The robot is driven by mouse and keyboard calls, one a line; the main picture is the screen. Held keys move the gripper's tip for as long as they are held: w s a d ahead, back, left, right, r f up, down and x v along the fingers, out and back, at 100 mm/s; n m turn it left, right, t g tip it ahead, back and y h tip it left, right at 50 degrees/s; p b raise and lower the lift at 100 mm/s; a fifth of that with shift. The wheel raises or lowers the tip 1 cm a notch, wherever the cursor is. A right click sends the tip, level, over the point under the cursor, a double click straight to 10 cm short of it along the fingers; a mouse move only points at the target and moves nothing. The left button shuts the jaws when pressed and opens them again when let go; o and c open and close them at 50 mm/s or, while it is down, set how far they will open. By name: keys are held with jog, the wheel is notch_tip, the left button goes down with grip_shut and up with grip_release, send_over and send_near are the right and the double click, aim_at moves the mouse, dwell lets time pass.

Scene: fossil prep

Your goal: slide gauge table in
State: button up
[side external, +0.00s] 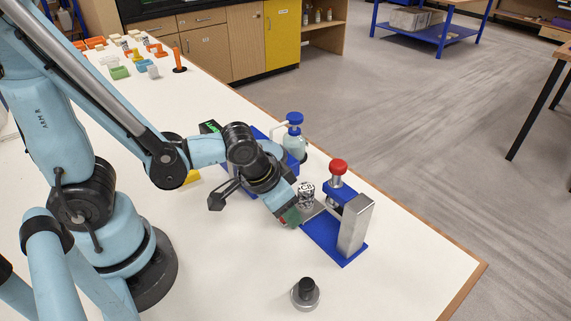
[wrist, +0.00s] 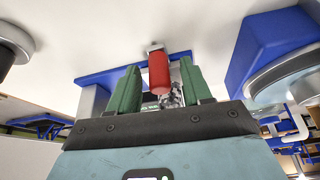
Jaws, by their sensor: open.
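The gauge stands on a blue base (side external: 335,237) with a silver column (side external: 354,224) and a red-topped plunger (side external: 338,167). A pale plate, apparently the gauge table (side external: 318,209), shows at its left side, mostly hidden by my gripper. A black-and-white speckled piece (side external: 306,195) is beside my fingers; part of it also shows in the wrist view (wrist: 176,97). My gripper (side external: 289,216) is low at the gauge's left side. In the wrist view its green fingers (wrist: 159,72) are open, with a red cylinder (wrist: 158,75), apparently a handle, between them and visible gaps on both sides.
A blue-capped bottle (side external: 295,145) and a blue stand (side external: 263,133) are behind my wrist. A black-knobbed metal piece (side external: 305,293) is on the near table. Small coloured parts (side external: 118,71) lie at the far left. The table's right edge runs close past the gauge.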

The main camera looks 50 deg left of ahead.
grip_shut()
jog(key=shift+d, duration=0.1)
dwell(0.3)
jog(key=d, duration=0.7)
jog(key=shift+d, duration=0.2)
jog(key=shift+c, duration=1.3)
grip_release()
jog(key=shift+d, duration=0.1)
jog(key=shift+o, duration=1.3)
jog(key=shift+a+r, duration=0.15)
jog(key=shift+a, duration=0.05)
